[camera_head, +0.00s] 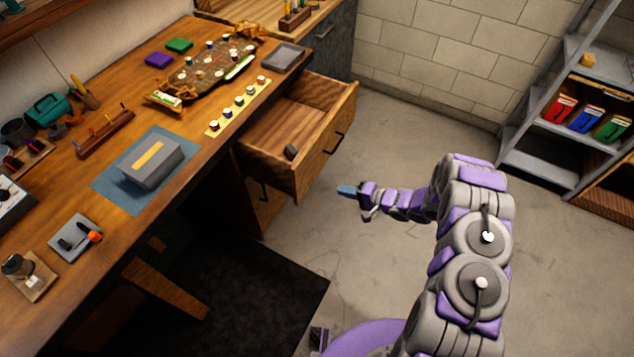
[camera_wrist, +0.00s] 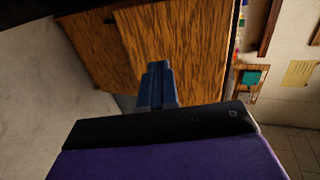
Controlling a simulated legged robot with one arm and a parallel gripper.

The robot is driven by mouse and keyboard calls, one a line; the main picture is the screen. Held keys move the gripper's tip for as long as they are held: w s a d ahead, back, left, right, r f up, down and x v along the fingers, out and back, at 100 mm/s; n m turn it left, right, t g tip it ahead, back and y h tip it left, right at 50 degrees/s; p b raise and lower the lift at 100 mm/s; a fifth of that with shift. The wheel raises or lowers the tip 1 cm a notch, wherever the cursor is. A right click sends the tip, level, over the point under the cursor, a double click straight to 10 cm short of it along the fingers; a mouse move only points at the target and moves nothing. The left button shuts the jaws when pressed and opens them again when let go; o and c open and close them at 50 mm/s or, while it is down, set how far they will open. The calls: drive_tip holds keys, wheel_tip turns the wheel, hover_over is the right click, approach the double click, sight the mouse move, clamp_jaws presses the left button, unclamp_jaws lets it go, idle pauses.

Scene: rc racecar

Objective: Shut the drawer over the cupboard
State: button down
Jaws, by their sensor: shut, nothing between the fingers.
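The wooden drawer (camera_head: 318,155) is pulled far out of the desk, with a dark handle (camera_head: 334,143) on its front. A small dark object (camera_head: 291,152) lies inside it. The cupboard (camera_head: 262,205) is below the drawer, partly hidden, with a dark handle. My gripper (camera_head: 346,190) is shut and empty, in front of and a little right of the drawer front, apart from it. In the wrist view my gripper's blue fingers (camera_wrist: 157,85) are together, pointing at wooden panels (camera_wrist: 165,45); I cannot tell which panel is which.
The wooden desk (camera_head: 212,140) holds a grey box, a board with small pieces and several tools. A grey shelf (camera_head: 560,150) with coloured boxes stands at the right. The concrete floor (camera_head: 420,125) between desk and shelf is clear. A dark mat (camera_head: 250,300) lies below.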

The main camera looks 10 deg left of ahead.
sight(304, 179)
drive_tip(key=b+x, duration=0.3)
drive_tip(key=x, duration=0.9)
drive_tip(key=shift+a+r, duration=0.15)
drive_tip(key=shift+a, duration=0.05)
drive_tip(key=shift+w+a, duration=0.1)
drive_tip(key=shift+a, duration=0.1)
drive_tip(key=shift+w+r, duration=0.15)
drive_tip(key=shift+a, duration=0.2)
